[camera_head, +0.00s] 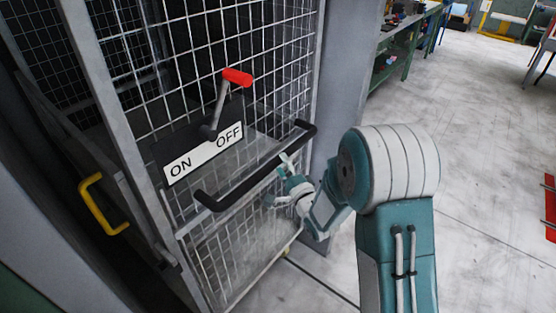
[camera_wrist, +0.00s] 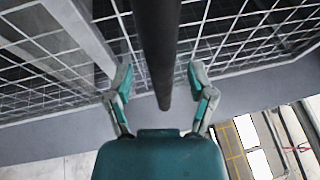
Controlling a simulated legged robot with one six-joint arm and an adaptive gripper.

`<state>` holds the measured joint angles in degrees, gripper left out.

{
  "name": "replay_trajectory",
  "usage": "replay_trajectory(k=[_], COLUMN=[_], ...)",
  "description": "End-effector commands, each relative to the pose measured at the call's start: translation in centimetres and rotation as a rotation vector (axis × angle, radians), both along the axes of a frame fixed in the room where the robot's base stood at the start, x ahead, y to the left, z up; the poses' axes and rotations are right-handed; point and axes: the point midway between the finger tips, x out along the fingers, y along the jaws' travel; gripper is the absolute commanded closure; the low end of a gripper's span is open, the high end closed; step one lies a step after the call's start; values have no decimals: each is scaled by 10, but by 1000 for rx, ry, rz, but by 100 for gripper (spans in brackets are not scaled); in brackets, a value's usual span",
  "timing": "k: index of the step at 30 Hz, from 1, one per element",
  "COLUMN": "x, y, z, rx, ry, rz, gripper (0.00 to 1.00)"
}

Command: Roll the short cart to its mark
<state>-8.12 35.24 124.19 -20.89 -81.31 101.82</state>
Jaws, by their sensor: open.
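A grey wire-mesh frame (camera_head: 218,262) with a black handle bar (camera_head: 250,176) stands in front of me; I cannot tell surely whether it is the short cart. My gripper (camera_head: 279,181) is at the right half of this bar, its fingers spread. In the wrist view my gripper (camera_wrist: 160,80) is open, with a dark bar (camera_wrist: 158,40) running between the two fingers.
A lever with a red knob (camera_head: 237,77) rises above an ON/OFF plate (camera_head: 205,152) behind the bar. A yellow handle (camera_head: 101,205) is at the left. A grey post (camera_head: 340,85) stands right of the mesh. Open floor (camera_head: 480,130) lies right; a green workbench (camera_head: 405,45) stands behind.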

Motion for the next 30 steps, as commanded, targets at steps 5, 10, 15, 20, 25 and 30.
replay_trajectory(k=[5,10,15,20,25,30], x=[16,19,18,19,19,18], y=[12,14,13,12,11,8], z=[2,3,3,3,2,1], rx=[-4,-3,-4,-2,-2,-3], ry=[0,1,1,2,5,8], rz=[1,1,0,0,-3,-5], gripper=[29,29,38,100,100,100])
